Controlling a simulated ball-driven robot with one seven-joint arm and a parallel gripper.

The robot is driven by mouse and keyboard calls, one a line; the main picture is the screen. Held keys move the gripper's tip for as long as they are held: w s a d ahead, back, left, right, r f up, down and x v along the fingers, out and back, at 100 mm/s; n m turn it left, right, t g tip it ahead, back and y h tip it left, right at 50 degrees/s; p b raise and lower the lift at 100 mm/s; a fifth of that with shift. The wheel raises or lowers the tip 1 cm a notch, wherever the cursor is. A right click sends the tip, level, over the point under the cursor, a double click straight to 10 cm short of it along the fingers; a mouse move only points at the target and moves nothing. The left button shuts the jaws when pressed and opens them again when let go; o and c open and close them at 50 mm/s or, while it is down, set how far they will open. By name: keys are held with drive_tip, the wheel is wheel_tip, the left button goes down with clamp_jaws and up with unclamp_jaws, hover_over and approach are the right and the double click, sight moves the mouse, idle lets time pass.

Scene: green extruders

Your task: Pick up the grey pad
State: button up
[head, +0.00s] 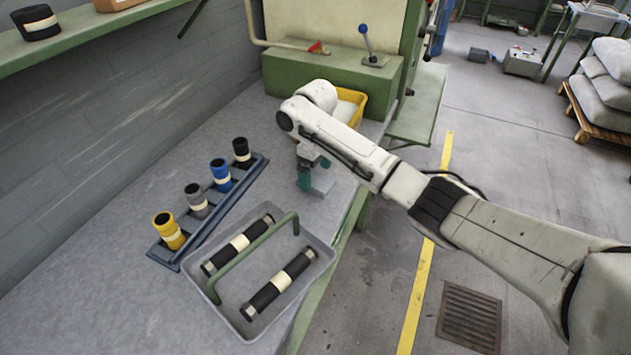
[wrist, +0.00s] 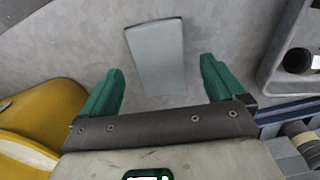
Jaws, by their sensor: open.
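The grey pad (wrist: 158,57) is a flat, light grey rectangular block lying on the grey bench top. In the wrist view it lies ahead of my gripper (wrist: 160,88), between the lines of its two green fingers but mostly beyond their tips. My gripper is open, with nothing between the fingers. In the head view the pad (head: 323,184) shows just to the right of my gripper (head: 308,182), partly hidden by it. I cannot tell the exact height of the fingertips above the bench.
A grey tray (head: 222,307) with black rollers and a green handle stands nearer. A blue rack (head: 196,240) holds several coloured rolls at left. A yellow bin (head: 358,98) stands behind my gripper, before a green machine (head: 330,75). The bench's edge is close on the right.

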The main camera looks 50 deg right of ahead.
drive_tip(key=shift+f, duration=1.2)
drive_tip(key=shift+c, duration=0.4)
drive_tip(key=c, duration=1.1)
